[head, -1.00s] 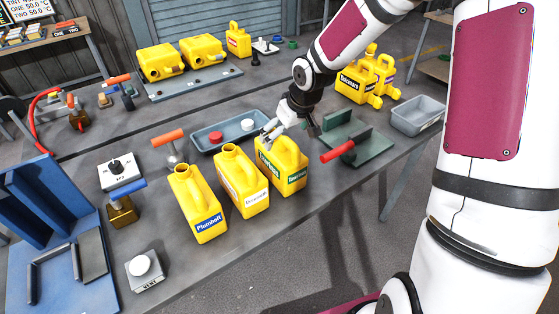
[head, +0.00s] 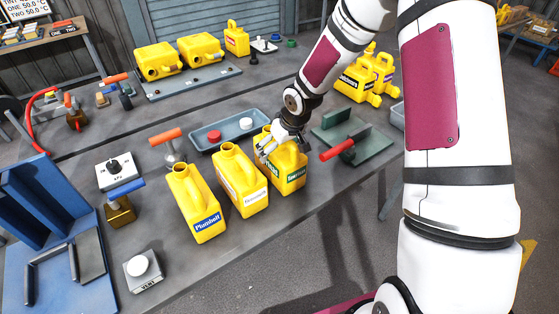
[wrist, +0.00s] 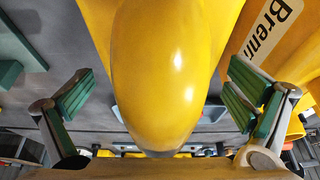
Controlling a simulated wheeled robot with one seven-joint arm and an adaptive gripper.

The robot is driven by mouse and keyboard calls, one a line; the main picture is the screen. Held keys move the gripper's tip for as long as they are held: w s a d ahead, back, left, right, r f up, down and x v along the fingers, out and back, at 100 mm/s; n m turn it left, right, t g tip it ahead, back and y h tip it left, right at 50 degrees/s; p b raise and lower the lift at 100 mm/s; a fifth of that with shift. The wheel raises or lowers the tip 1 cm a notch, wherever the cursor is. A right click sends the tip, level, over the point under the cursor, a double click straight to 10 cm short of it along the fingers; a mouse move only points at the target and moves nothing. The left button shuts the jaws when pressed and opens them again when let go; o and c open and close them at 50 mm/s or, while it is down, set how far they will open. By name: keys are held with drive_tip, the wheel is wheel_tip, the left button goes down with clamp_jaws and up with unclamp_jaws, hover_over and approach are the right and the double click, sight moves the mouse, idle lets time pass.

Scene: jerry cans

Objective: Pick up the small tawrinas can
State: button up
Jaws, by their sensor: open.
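Three yellow cans stand in a row at the front of the bench. The right one, a green-labelled can (head: 291,182), has lettering too small to read surely; it may be the tawrinas can. My gripper (head: 272,146) is at its top, hiding part of its handle and neck. In the wrist view my open gripper (wrist: 165,95) has a green-padded finger on each side of a rounded yellow can part (wrist: 165,60), with gaps showing on both sides. The middle can (head: 240,182) has a white label, which shows "Brenn" in the wrist view (wrist: 272,40).
A blue-labelled can (head: 194,205) stands left in the row. A grey tray (head: 228,131) lies behind, and a green plate with a red-handled tool (head: 338,150) to the right. More yellow cans (head: 357,82) stand farther back. The bench's front edge is close.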

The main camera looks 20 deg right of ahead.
drive_tip(key=c, duration=1.7)
drive_tip(key=shift+r, duration=0.15)
